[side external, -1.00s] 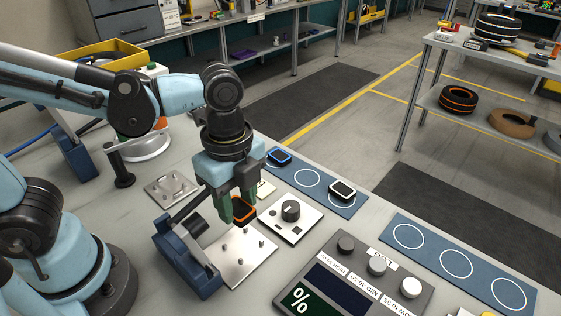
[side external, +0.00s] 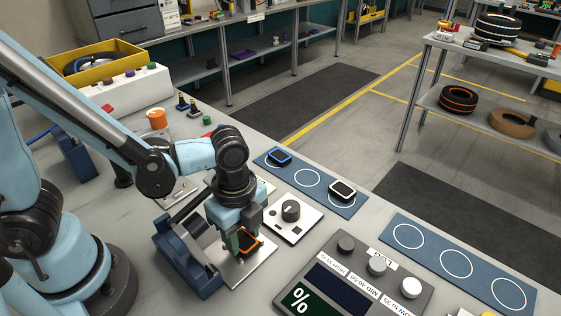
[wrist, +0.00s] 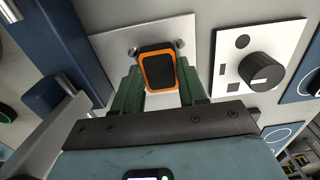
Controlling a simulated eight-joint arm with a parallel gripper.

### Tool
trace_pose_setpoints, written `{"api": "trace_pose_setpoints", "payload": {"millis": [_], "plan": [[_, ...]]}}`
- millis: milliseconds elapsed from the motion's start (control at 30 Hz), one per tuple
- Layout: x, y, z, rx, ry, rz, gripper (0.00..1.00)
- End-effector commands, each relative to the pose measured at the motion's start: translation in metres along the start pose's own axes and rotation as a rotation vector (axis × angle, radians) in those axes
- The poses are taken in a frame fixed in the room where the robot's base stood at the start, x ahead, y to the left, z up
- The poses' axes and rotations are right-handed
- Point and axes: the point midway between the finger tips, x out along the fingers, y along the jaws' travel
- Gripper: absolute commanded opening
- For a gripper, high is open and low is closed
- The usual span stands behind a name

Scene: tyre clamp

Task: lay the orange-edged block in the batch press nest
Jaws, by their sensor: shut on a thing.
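The orange-edged block (side external: 247,243) has a dark face and a bright orange rim. It is between the green fingers of my gripper (side external: 240,242), which is shut on it. The wrist view shows the block (wrist: 157,70) between the fingertips, over a pale metal plate. This plate (side external: 262,262), with small pins, lies beside the dark blue press frame (side external: 185,262) and seems to be the nest. The block is low over the plate; I cannot tell whether it touches. Two pins (wrist: 180,46) show near the block's far end.
A plate with a black knob (side external: 291,211) stands just right of my gripper. A blue mat with white rings holds a blue-edged block (side external: 279,156) and a white-edged block (side external: 342,190). A control panel (side external: 350,280) with several knobs is at the front.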

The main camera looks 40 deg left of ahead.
Motion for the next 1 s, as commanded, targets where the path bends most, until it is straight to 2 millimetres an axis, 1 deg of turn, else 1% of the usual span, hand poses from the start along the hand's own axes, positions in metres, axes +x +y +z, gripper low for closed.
{"api": "trace_pose_setpoints", "payload": {"millis": [433, 467, 600, 867, 1000], "plan": [[0.0050, -0.0001, 0.0000, 0.000, 0.000, 0.000, 0.11], [0.0046, 0.0000, 0.0000, 0.000, 0.000, 0.000, 0.46], [0.0044, 0.0000, 0.0000, 0.000, 0.000, 0.000, 0.67], [0.0041, 0.0001, 0.0000, 0.000, 0.000, 0.000, 0.67], [0.0004, 0.0003, 0.0001, 0.000, 0.000, 0.000, 0.67]]}}
